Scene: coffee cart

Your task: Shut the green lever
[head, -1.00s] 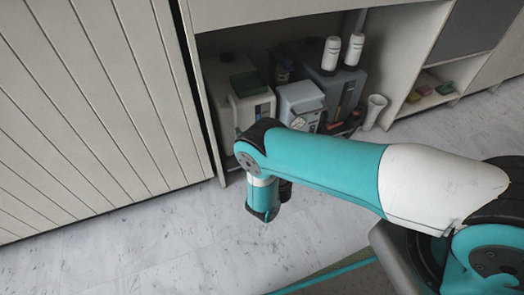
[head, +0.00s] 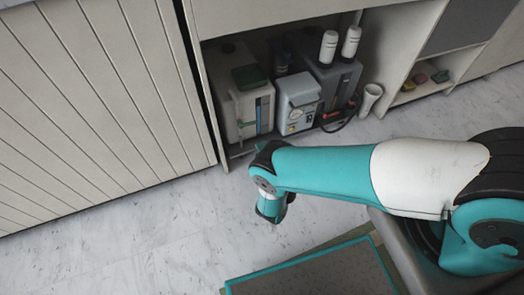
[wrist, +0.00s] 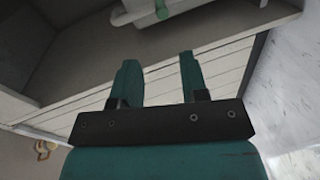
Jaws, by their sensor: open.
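No lever can be made out for certain in either view. In the wrist view a small green piece (wrist: 163,10) sits on a pale bar-like part at the top edge, cut off by the frame; I cannot tell whether it is the green lever. My gripper (wrist: 160,72) has its two dark teal fingers apart with nothing between them. The green piece lies beyond the fingertips, with a visible gap. In the head view the end of my arm hangs low over the floor in front of the open cabinet, and the fingers cannot be made out.
The open cabinet bay holds a beige container (head: 240,112), a grey box with dials (head: 297,104), two white cylinders (head: 340,45) and a white cup-shaped vessel (head: 370,99). Slatted panels (head: 95,110) close off the left. The pale floor (head: 130,245) in front is clear.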

